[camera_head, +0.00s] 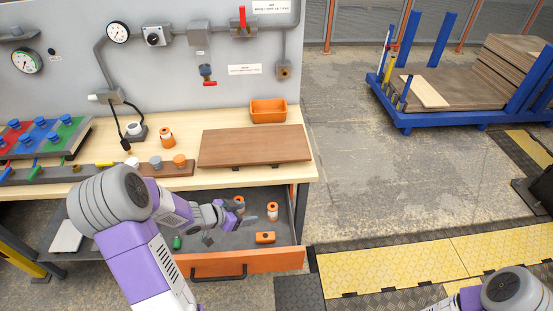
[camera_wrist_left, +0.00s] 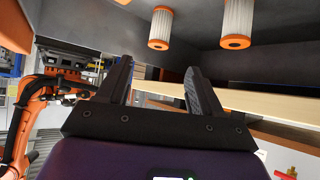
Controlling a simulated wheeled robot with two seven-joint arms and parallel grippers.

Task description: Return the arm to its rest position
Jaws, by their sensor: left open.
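My left arm (camera_head: 140,230) comes in from the lower left of the head view and reaches over the open drawer (camera_head: 205,262) below the workbench. My left gripper (camera_head: 245,218) is over the drawer, near the small orange-and-white parts. In the left wrist view the two dark fingers (camera_wrist_left: 160,80) are spread apart with nothing between them. Two white cylinders with orange ends, a nearer one (camera_wrist_left: 236,25) and another (camera_wrist_left: 160,28), show beyond the fingertips. Only part of my right arm (camera_head: 490,292) shows at the lower right; its gripper is outside the picture.
The workbench top (camera_head: 235,121) carries a brown board (camera_head: 255,146), an orange bin (camera_head: 268,111) and several small parts. A blue cart (camera_head: 450,115) with stacked boards stands at the back right. The floor between is clear.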

